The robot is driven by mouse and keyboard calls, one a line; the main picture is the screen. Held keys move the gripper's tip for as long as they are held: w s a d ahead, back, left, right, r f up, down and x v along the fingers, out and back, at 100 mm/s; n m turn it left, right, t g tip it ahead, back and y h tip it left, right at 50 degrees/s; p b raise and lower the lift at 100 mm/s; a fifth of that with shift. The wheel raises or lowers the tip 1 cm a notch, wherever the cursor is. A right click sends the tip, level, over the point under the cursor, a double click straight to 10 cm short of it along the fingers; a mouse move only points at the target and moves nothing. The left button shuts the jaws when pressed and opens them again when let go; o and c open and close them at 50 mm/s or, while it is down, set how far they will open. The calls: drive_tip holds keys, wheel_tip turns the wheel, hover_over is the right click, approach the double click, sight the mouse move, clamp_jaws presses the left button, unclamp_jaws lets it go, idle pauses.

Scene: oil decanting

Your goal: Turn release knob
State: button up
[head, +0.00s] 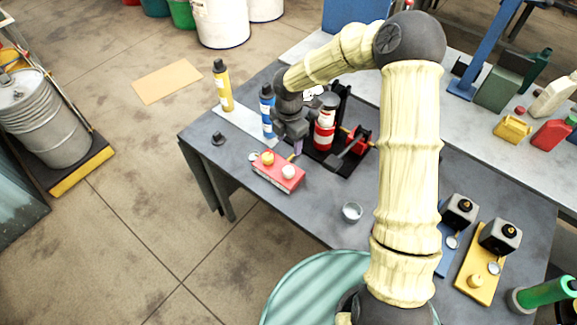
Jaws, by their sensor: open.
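A red block (270,178) on the grey table carries a yellow knob (267,158) and a pale round knob (288,172) on top. A small round gauge-like disc (253,157) sits at its left end. I cannot tell for sure which part is the release knob. My gripper (297,148) points down just above and behind the block's far right side. It is open and holds nothing that I can see. The fingertips are small and partly merge with the things behind, so contact with the block cannot be told.
A black stand with a red and white cylinder (325,128) and a red part (358,140) stands right of my gripper. Blue (267,108) and yellow (222,86) bottles stand behind left. A small cup (352,211) is nearer. Bare table lies between cup and block.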

sight(289, 169)
wheel_tip(289, 169, down, 14)
drive_tip(key=p, duration=0.2)
drive_tip(key=shift+r+p, duration=0.15)
drive_tip(key=shift+p, duration=0.25)
drive_tip(key=c, duration=1)
